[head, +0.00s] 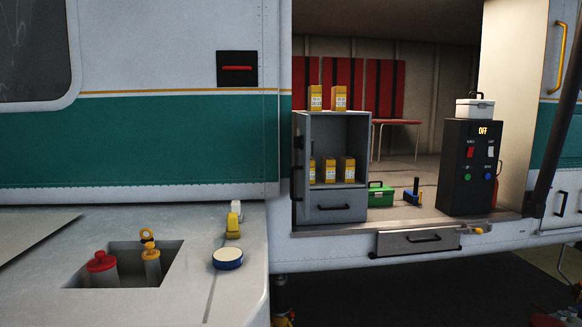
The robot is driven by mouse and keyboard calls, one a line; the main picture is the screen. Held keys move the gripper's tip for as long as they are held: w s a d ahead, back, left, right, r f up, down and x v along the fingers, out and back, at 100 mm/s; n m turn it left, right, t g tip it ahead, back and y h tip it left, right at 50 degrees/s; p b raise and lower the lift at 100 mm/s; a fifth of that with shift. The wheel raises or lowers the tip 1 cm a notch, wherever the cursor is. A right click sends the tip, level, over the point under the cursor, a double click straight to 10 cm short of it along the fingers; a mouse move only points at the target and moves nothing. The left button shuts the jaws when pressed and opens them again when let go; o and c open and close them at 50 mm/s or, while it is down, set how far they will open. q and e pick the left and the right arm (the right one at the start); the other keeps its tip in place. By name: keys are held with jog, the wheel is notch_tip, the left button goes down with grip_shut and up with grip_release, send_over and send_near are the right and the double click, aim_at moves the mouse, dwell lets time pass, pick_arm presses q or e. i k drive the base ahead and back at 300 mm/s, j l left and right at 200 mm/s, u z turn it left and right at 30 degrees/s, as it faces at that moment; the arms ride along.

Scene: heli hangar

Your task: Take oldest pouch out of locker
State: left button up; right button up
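A grey locker (309,131) stands at the left of the open doorway of the helicopter. Its front is open and shows a shelf space above a closed drawer (335,206). Two yellow pouches with white labels, a left one (315,98) and a right one (339,98), stand upright on top of the locker. Three similar pouches stand inside: a left one (312,171) partly hidden by the locker's left side, a middle one (329,170) and a right one (348,170). The label print is too small to read. Neither of my grippers is in view.
A green case (380,195) and a small blue item (412,194) sit on the cabin floor right of the locker. A black control box (468,170) bears a white case (475,108). A drawer (418,241) is under the sill. A ledge (190,285) fills the left foreground.

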aim_at(329, 164)
jog(key=k+j, duration=0.15)
jog(key=j, duration=0.2)
jog(key=k+j+z, duration=0.1)
jog(key=j, duration=0.3)
jog(key=i+l+u, duration=0.1)
jog(key=l, duration=0.3)
jog(key=i+l, duration=0.2)
jog(key=l, duration=0.2)
jog(key=i+l+u, duration=0.15)
jog(key=l, duration=0.25)
jog(key=i+l, duration=0.1)
jog(key=l, duration=0.3)
jog(key=i+l+u, duration=0.15)
jog(key=l, duration=0.3)
jog(key=l+u, duration=0.1)
jog(key=l, duration=0.3)
